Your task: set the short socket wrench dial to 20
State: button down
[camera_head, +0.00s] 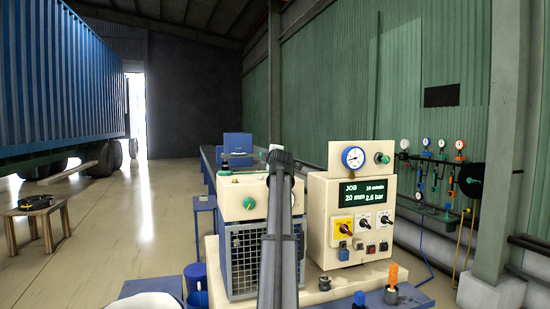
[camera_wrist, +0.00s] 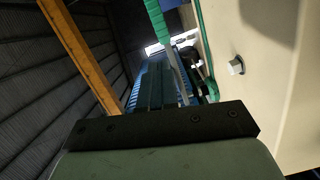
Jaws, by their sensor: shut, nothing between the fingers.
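A cream control box (camera_head: 318,215) stands right of my arm. Its dark display (camera_head: 364,198) reads JOB, 20 mm and 2.6 bar. In the wrist view my gripper (camera_wrist: 168,72) is shut and empty, beside a pale panel (camera_wrist: 265,95) with a hex bolt (camera_wrist: 236,66). It touches no knob that I can see.
A round gauge (camera_head: 353,157) and a green knob (camera_head: 382,158) sit above the box. A caged cream machine (camera_head: 245,262) stands left of my arm. Orange and blue fittings (camera_head: 391,294) stand at the front bench. A stool with a black coil (camera_head: 36,202) is far left; floor between is clear.

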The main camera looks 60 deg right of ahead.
jog(key=n, duration=0.3)
jog(key=s+n+g, duration=0.1)
jog(key=n, duration=0.1)
jog(key=shift+d+n+h, duration=0.3)
jog(key=n, duration=0.3)
jog(key=n+g, duration=0.1)
jog(key=n, duration=0.2)
jog(key=shift+s+d+r+h, duration=0.1)
jog(key=shift+s+d+h, duration=0.1)
jog(key=shift+h, duration=0.2)
jog(key=shift+w+a, duration=0.1)
